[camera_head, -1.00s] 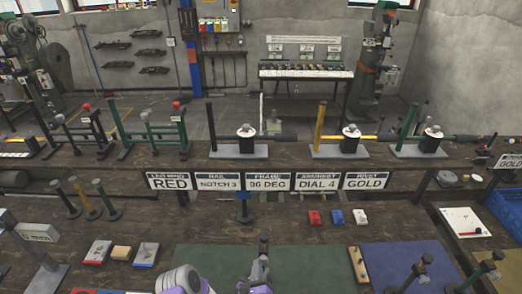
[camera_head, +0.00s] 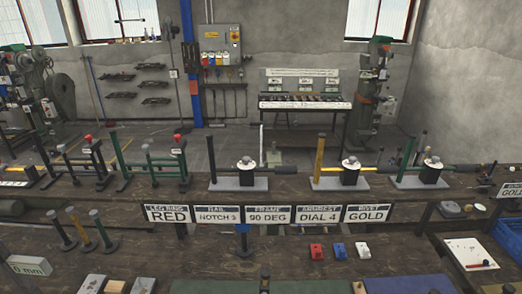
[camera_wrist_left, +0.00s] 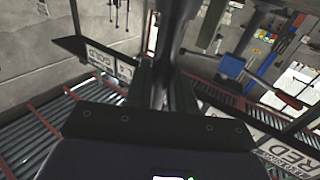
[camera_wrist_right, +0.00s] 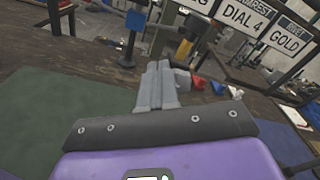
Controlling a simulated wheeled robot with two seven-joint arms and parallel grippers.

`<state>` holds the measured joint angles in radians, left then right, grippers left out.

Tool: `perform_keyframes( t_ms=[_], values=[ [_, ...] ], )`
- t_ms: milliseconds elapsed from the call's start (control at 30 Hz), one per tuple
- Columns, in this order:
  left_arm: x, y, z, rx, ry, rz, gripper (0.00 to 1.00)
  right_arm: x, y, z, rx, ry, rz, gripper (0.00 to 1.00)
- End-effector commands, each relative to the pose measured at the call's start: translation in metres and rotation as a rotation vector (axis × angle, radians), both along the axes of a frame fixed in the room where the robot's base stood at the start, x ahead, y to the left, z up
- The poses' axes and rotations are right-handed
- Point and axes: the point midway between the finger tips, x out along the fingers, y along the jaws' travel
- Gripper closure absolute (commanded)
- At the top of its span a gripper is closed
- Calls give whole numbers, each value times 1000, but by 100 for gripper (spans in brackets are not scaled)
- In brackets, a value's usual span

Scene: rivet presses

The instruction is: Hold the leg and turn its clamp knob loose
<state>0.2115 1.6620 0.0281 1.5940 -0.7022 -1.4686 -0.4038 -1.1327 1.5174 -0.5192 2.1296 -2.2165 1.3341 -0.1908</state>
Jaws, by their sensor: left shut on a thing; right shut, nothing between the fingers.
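In the head view only the dark top of the leg (camera_head: 265,274) shows at the bottom edge, over the green mat. Both grippers are out of that view. In the left wrist view my left gripper (camera_wrist_left: 165,88) is shut on the leg (camera_wrist_left: 180,55), a dark post that blends with the fingers. In the right wrist view my right gripper (camera_wrist_right: 157,82) is shut and empty, its grey fingers together above the bench. A small grey piece lies just beyond its fingertips; I cannot tell whether it is the clamp knob.
A sign row, including the RED sign (camera_head: 168,213), hangs along the rear bench edge. Red (camera_head: 315,251), blue and white blocks lie to the right. Several posts with round feet stand at left. The green mat (camera_wrist_right: 40,115) has bare room.

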Motion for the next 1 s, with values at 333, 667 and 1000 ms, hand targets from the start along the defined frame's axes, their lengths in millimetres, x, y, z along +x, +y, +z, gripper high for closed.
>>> perform_keyframes(
  t_ms=[333, 667, 1000],
  values=[
    [-1, 0, -4, 3, 12, 0, 100, -40, 2, 1, -2, 3, 2, 100],
    [-1, 1, -4, 3, 12, 2, 100, -59, 2, 2, -1, 2, -1, 100],
    [-1, 2, -4, 5, 11, 3, 100, -59, -1, 5, -103, 12, 11, 100]
  ],
)
